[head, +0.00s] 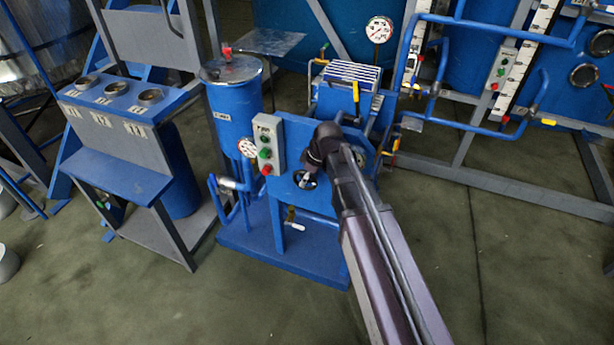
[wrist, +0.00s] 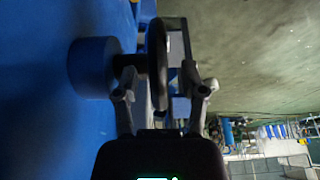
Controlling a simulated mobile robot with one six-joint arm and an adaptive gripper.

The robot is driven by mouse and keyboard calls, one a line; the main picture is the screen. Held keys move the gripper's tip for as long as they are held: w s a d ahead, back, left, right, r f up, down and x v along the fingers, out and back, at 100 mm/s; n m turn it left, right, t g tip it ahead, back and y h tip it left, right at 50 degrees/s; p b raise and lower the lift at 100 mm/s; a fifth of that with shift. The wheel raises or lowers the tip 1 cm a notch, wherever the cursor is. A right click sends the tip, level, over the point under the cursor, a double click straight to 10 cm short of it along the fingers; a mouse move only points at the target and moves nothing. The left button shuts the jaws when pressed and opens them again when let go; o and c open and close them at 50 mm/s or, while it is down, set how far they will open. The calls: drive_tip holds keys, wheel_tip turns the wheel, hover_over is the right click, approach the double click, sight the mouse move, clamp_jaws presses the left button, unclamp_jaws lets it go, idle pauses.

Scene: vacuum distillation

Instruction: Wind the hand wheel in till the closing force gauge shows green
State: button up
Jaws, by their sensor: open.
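The hand wheel (wrist: 157,62) shows nearly edge-on in the wrist view, dark and thin, beside a round blue hub (wrist: 90,67). In the head view the wheel (head: 299,176) is on the front of the blue machine, partly hidden by my arm. My gripper (wrist: 160,88) is open, one finger on each side of the wheel's rim; I cannot tell whether either finger touches it. It also shows small at the wheel in the head view (head: 307,181). A round dial gauge (head: 247,148) is left of the button box; its reading is too small to tell.
A grey button box (head: 267,145) with green and red buttons stands just left of the wheel. A second dial (head: 379,30) rises behind the machine. The floor (head: 510,240) at right is clear.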

drive_tip(key=h, duration=0.1)
drive_tip(key=g+h+p, duration=0.1)
drive_tip(key=h, duration=0.1)
drive_tip(key=shift+w+a+r, duration=0.1)
drive_tip(key=shift+w+a, duration=0.1)
drive_tip(key=shift+a, duration=0.15)
drive_tip(key=shift+r+h+p, duration=0.3)
drive_tip(key=shift+p, duration=0.05)
wheel_tip(320, 180, up, 13)
drive_tip(key=p, duration=1.3)
drive_tip(key=shift+s+r, duration=0.1)
drive_tip(key=shift+f+b, duration=0.85)
drive_tip(key=shift+f, duration=0.1)
drive_tip(key=shift+f, duration=0.2)
wheel_tip(320, 180, down, 13)
drive_tip(key=b, duration=1.3)
drive_tip(key=shift+f+b, duration=0.15)
drive_tip(key=shift+b, duration=0.25)
